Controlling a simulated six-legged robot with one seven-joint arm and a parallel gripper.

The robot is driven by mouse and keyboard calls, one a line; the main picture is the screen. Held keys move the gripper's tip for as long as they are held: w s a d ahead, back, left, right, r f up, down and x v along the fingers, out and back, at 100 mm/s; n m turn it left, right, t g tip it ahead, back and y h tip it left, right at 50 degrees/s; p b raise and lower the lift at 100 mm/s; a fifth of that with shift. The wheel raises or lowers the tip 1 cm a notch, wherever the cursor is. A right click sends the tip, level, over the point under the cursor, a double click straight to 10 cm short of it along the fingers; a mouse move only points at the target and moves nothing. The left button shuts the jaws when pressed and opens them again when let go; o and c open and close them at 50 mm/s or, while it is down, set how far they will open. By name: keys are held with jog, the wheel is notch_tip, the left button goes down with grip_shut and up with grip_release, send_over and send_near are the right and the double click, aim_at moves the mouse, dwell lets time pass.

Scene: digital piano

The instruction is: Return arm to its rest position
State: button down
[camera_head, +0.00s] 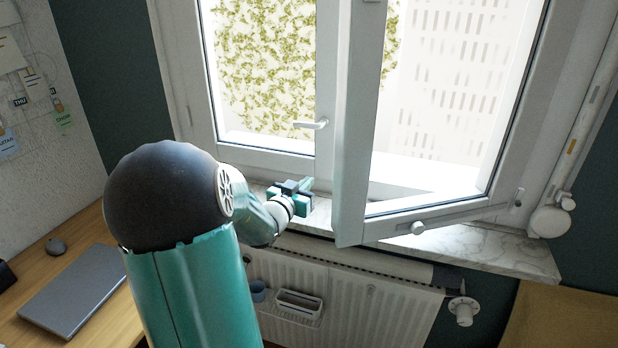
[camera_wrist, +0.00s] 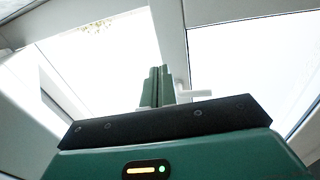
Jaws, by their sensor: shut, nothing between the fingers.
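My arm reaches from the lower left of the head view toward the window. My gripper (camera_head: 307,184) is over the marble sill, in front of the window frame and left of the open sash. In the wrist view my gripper (camera_wrist: 158,72) shows its two green fingers pressed together, with nothing between them. The fingers point up toward the window, and the white window handle (camera_wrist: 198,93) shows just right of them. In the head view the window handle (camera_head: 311,124) is above my gripper. I cannot tell whether my gripper touches the frame.
The open window sash (camera_head: 352,150) swings into the room right of my gripper. The marble sill (camera_head: 470,248) runs below it. A radiator (camera_head: 380,312) hangs under the sill.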

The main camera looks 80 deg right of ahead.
jog(key=w+a+n+t+y, duration=0.15)
jog(key=w+a+t, duration=0.25)
jog(key=w, duration=0.5)
jog(key=w+a+n+t, duration=0.3)
jog(key=w+t, duration=0.2)
jog(key=w, duration=0.4)
jog(key=w+a+r+n+t+y, duration=0.3)
jog(key=w+a+n+t+y, duration=0.35)
jog(key=w+a, duration=0.95)
jog(key=a+n+y, duration=0.6)
jog(key=a+y, duration=0.1)
jog(key=a, duration=1.7)
jog(key=s+a+n+g+y, duration=0.1)
jog(key=s+a+n+g, duration=0.3)
jog(key=s+a, duration=0.7)
jog(key=shift+s+a+f+n+y, duration=0.25)
jog(key=shift+a+n+y, duration=0.15)
jog(key=shift+a, duration=0.4)
